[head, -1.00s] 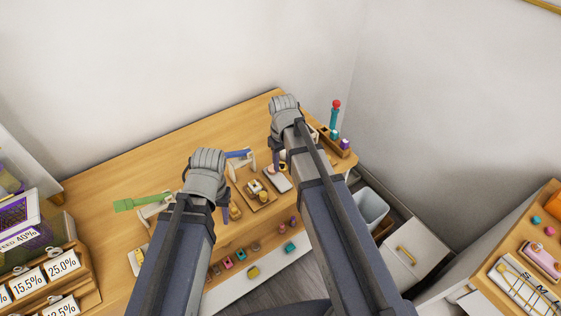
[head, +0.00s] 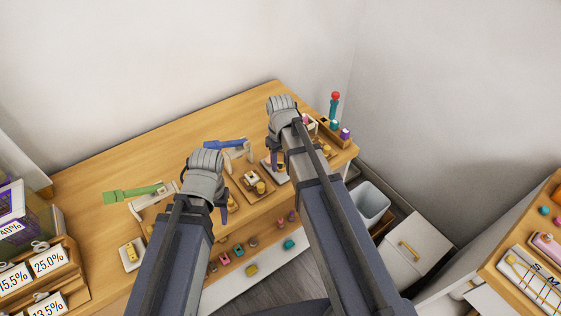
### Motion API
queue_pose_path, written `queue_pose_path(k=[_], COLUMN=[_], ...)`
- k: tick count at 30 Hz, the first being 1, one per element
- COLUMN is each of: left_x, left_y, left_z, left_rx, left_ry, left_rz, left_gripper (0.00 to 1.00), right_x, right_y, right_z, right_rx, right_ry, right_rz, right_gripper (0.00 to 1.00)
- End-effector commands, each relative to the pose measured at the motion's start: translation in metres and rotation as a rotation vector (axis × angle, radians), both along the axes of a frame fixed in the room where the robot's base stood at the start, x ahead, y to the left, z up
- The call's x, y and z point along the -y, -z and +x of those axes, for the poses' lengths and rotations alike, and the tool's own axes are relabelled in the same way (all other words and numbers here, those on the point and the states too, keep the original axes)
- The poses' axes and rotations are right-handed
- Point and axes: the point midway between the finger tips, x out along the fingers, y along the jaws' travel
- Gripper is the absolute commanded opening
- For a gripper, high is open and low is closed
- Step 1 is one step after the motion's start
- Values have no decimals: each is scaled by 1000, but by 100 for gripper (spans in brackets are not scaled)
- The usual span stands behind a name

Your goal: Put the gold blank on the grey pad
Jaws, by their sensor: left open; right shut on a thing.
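My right gripper (head: 276,162) reaches over the right part of the wooden bench, its fingers pointing down. It is shut on a small gold piece, which looks like the gold blank (head: 281,167); my own wrist and fingers hide much of it. The pale grey pad (head: 283,179) lies just under and beside these fingertips, partly covered by my arm. I cannot tell whether the blank touches the pad. My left gripper (head: 225,210) is open and empty, low over the bench's front part, left of a small wooden tray.
A rack with a red-topped teal tool (head: 334,108) stands at right. Small coloured pieces sit along the front shelf. The back of the bench is clear.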

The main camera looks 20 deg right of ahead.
Motion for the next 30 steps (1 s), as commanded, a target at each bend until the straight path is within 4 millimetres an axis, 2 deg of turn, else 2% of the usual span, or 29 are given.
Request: queue_pose_path(k=[30], left_x=[0], left_y=[5], left_z=[0], left_rx=[0], left_ry=[0], left_rz=[0], left_gripper=[50], right_x=[0], right_y=[5], right_z=[0], right_rx=[0], right_ry=[0], right_rz=[0], right_gripper=[3])
